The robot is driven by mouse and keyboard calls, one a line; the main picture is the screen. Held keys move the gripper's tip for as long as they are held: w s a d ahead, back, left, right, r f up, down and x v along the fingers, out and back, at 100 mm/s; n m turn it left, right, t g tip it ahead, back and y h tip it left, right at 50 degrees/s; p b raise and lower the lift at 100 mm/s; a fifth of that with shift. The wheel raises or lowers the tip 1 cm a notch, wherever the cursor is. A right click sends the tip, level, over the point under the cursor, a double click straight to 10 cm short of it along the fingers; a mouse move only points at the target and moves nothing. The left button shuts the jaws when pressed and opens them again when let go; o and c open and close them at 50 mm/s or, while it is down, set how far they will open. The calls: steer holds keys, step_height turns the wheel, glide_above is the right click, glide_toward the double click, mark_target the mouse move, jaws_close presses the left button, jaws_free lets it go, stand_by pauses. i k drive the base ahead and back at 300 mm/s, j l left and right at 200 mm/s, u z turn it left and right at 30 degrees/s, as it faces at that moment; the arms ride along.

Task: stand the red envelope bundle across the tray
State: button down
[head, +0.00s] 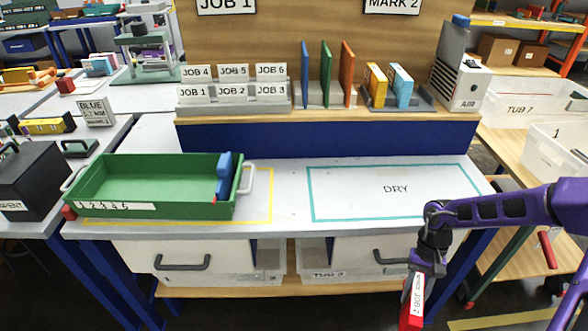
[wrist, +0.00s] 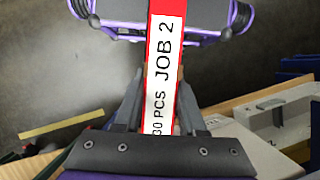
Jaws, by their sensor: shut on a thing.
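My gripper (head: 428,268) is in front of the table's right front corner, low and pointing down. It is shut on the red envelope bundle (head: 411,318), which hangs below the fingers and runs out of the head view at the bottom. In the wrist view the bundle (wrist: 152,38) has red edges and a white label reading "30 PCS JOB 2", with a finger on each side. The green tray (head: 150,205) sits on the left part of the table inside a yellow outline. It has a numbered strip on its front wall and a blue piece at its right end.
A teal outline marked DRY (head: 340,214) on the table is empty. Behind it a shelf holds job cards (head: 232,90), upright coloured panels (head: 326,75) and a grey AIR box (head: 462,82). White drawers (head: 180,258) sit under the tabletop. A black box (head: 38,183) stands left.

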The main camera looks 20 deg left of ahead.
mark_target(113, 194)
steer(key=k+j, duration=0.15)
steer(key=j, duration=0.35)
steer(key=k+j+u, duration=0.1)
steer(key=j, duration=0.35)
steer(key=k+j, duration=0.25)
steer(key=j, duration=0.25)
steer(key=k+j, duration=0.15)
steer(key=j, duration=0.35)
steer(key=k+j+u, duration=0.1)
steer(key=j, duration=0.4)
steer(key=k+j, duration=0.15)
steer(key=j, duration=0.35)
steer(key=k+j+u, duration=0.1)
steer(key=j, duration=0.4)
steer(key=k+j, duration=0.15)
steer(key=j, duration=0.35)
